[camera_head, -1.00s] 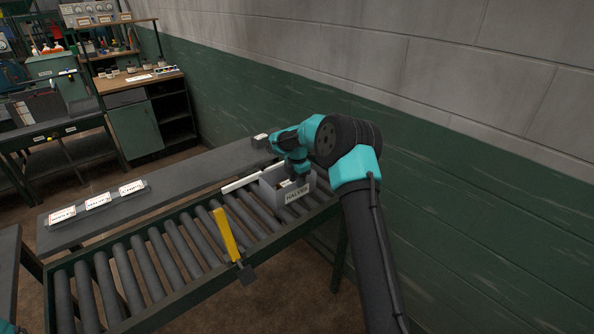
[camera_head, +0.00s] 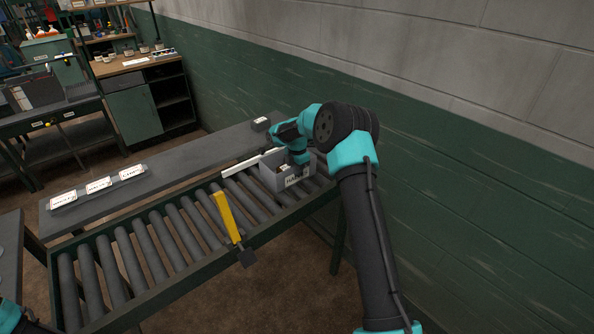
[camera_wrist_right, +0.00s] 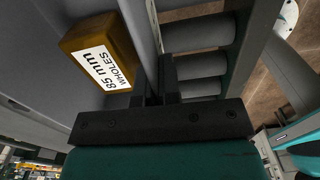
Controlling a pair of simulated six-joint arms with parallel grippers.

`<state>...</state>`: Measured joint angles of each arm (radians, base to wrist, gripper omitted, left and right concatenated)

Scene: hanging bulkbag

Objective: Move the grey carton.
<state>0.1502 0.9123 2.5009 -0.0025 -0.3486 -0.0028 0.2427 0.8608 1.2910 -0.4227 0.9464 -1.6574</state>
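The grey carton (camera_head: 271,178) is an open-topped box with a white front label. It stands upright on the far right part of the roller conveyor (camera_head: 172,241). My right gripper (camera_head: 299,163) reaches down at the carton's right rear part, its fingertips hidden in the head view. In the right wrist view, the fingers (camera_wrist_right: 158,84) are close together at a thin grey carton wall, apparently one on each side. A brown box (camera_wrist_right: 101,53) labelled "85 mm WHOLES" lies inside the carton. My left gripper is out of view; only a bit of teal arm shows at the lower left.
A yellow bar (camera_head: 226,217) stands across the conveyor's near side, left of the carton. A white strip (camera_head: 243,164) lies along the far side. A grey shelf (camera_head: 180,168) behind carries several labelled plates (camera_head: 98,186) and a small block (camera_head: 261,124). The wall is close on the right.

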